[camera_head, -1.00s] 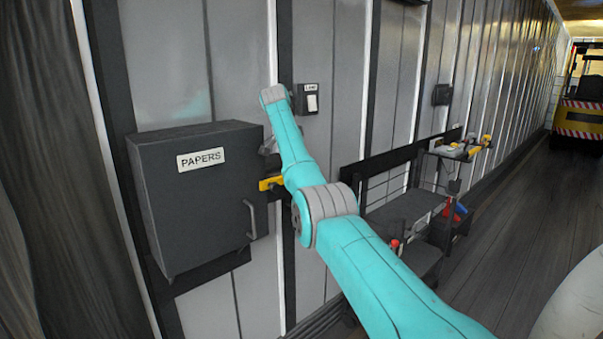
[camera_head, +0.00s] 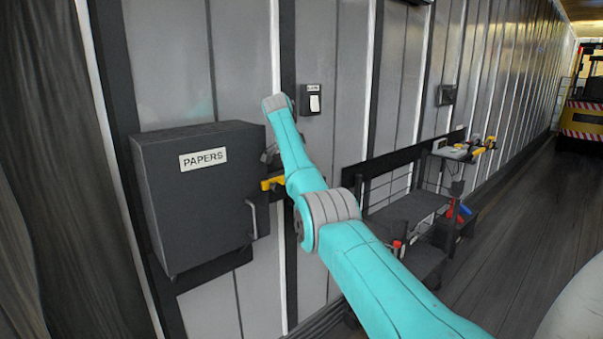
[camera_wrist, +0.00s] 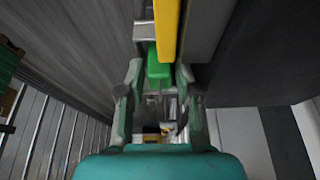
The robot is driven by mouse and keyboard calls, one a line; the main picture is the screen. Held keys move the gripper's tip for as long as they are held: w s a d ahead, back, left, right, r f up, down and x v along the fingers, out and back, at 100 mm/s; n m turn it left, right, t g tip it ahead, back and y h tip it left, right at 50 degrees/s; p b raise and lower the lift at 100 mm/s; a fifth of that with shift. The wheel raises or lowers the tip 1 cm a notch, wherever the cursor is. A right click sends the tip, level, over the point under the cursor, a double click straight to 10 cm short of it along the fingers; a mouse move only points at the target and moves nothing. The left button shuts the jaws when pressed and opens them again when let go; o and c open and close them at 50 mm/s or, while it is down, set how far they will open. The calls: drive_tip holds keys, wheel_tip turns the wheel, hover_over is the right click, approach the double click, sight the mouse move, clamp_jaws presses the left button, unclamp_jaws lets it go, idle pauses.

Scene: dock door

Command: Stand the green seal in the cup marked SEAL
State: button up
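The green seal (camera_wrist: 158,68) shows in the wrist view as a small green block, just below the end of a yellow bar (camera_wrist: 167,30). My gripper (camera_wrist: 159,77) has its two fingers apart, one on each side of the green seal, with a narrow gap seeming to remain beside it. I cannot tell whether either finger touches it. In the head view the yellow part (camera_head: 272,183) sticks out right of the PAPERS box, and my arm hides most of my gripper. I cannot make out a cup marked SEAL.
The dark PAPERS box (camera_head: 200,195) hangs on the wall close left of my arm. A small switch box (camera_head: 311,99) is on the wall behind. A dark stepped rack (camera_head: 410,207) stands right of my arm. A yellow forklift (camera_head: 582,110) is far right, with open floor before it.

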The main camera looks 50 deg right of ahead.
drive_tip(key=v, duration=1.2)
drive_tip(key=shift+f, duration=0.1)
